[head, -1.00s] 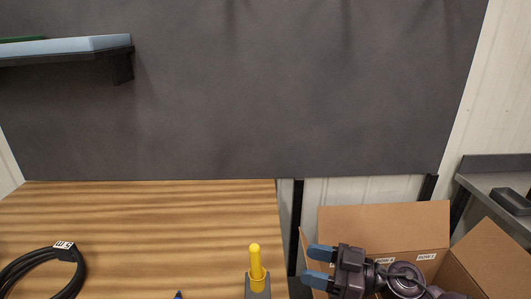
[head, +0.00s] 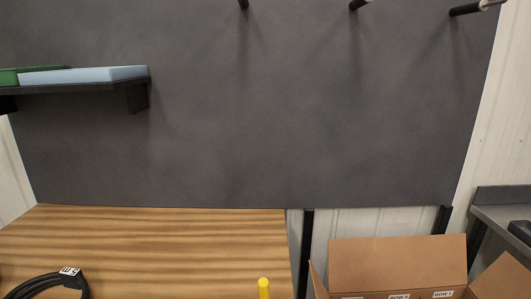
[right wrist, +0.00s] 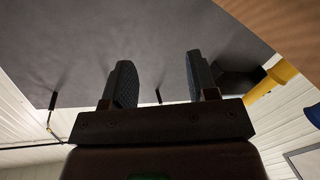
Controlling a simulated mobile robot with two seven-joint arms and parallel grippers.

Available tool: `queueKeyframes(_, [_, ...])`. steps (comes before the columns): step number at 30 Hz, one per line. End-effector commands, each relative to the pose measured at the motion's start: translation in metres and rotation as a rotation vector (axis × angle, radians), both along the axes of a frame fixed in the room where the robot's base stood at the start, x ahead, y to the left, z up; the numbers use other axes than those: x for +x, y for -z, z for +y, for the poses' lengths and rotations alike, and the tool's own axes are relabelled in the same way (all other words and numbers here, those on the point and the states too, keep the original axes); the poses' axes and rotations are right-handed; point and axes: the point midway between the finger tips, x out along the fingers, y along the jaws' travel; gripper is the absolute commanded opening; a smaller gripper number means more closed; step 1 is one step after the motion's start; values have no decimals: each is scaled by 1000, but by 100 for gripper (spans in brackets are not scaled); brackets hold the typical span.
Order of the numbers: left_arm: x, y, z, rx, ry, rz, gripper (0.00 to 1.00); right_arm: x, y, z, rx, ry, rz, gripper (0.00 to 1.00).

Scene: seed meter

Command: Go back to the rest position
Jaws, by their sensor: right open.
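My right gripper (right wrist: 160,85) shows in the right wrist view with its two fingers apart and nothing between them. Behind it in that view are the grey panel and white wall. Neither gripper shows in the head view now. A yellow post (head: 264,289) shows only its top at the bottom edge of the head view, by the right end of the wooden table. A yellow part (right wrist: 272,80) also shows at the right of the right wrist view.
The wooden table (head: 160,245) has a coiled black cable (head: 45,284) at its left. An open cardboard box (head: 395,262) with row labels stands right of the table. A shelf (head: 75,89) holds green and light-blue items. Pegs (head: 359,4) stick out from the grey panel (head: 290,110).

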Motion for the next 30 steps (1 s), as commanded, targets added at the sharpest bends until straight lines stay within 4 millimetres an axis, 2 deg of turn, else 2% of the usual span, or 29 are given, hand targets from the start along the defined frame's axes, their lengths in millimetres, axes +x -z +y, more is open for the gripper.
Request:
queueKeyframes(1, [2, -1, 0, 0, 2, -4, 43, -17, 24, -8, 19, 47, 80, 53])
queueKeyframes(6, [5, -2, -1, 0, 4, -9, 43, -76, 89, -25, 120, 164, 308, 53])
queueKeyframes(12, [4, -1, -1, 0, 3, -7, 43, -148, 139, -37, 253, 289, 470, 53])
queueKeyframes(16, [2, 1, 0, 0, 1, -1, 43, -183, 158, -41, 276, 338, 531, 53])
queueKeyframes(21, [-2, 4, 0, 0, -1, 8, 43, -203, 168, -42, 280, 359, 566, 53])
queueKeyframes(30, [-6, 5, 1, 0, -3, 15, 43, -205, 169, -42, 279, 360, 568, 53])
